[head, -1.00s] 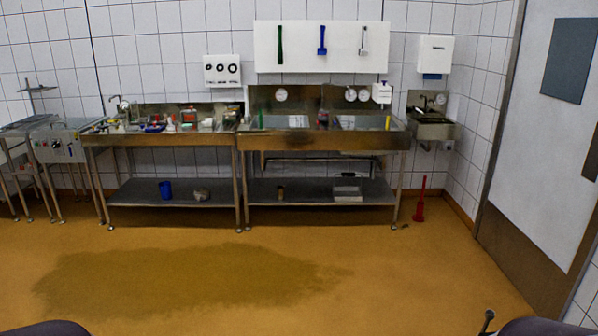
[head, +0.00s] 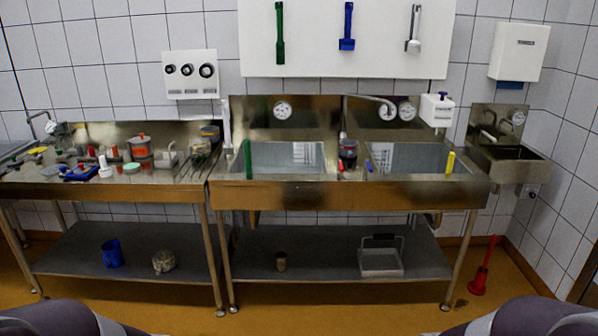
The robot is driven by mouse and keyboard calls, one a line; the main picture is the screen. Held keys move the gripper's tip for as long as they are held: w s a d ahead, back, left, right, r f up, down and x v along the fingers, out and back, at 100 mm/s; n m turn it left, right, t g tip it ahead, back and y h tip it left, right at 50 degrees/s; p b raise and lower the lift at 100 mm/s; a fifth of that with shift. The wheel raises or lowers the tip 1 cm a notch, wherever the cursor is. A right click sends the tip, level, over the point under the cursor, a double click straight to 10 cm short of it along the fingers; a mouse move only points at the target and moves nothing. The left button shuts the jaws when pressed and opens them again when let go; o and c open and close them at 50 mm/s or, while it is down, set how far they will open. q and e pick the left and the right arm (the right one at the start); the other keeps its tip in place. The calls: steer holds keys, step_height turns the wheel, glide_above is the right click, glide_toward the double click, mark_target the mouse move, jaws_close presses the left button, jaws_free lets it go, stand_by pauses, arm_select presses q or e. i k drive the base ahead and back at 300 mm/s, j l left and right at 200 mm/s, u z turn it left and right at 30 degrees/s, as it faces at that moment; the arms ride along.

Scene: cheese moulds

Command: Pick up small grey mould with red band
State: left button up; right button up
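A small greyish container with an orange-red band (head: 139,147) stands on the left steel table (head: 120,190), towards its back right. It looks like the mould with the red band, but it is too small to be certain. Other small items stand around it. Neither of my grippers is in view; only rounded dark parts of my own body show in the bottom corners.
Blue, red and white small items (head: 82,172) crowd the left table's front left. A double sink (head: 290,192) adjoins it on the right. The lower shelf holds a blue jug (head: 112,253). A red floor tool (head: 482,267) stands at right. Floor before the tables looks clear.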

mark_target(349, 148)
steer(key=i+j+z, duration=0.25)
steer(key=i, duration=0.35)
steer(key=i+j+z, duration=0.3)
steer(key=i+j, duration=0.2)
steer(key=i+l+z, duration=0.1)
steer(key=i+z, duration=0.25)
steer(key=i, duration=1.3)
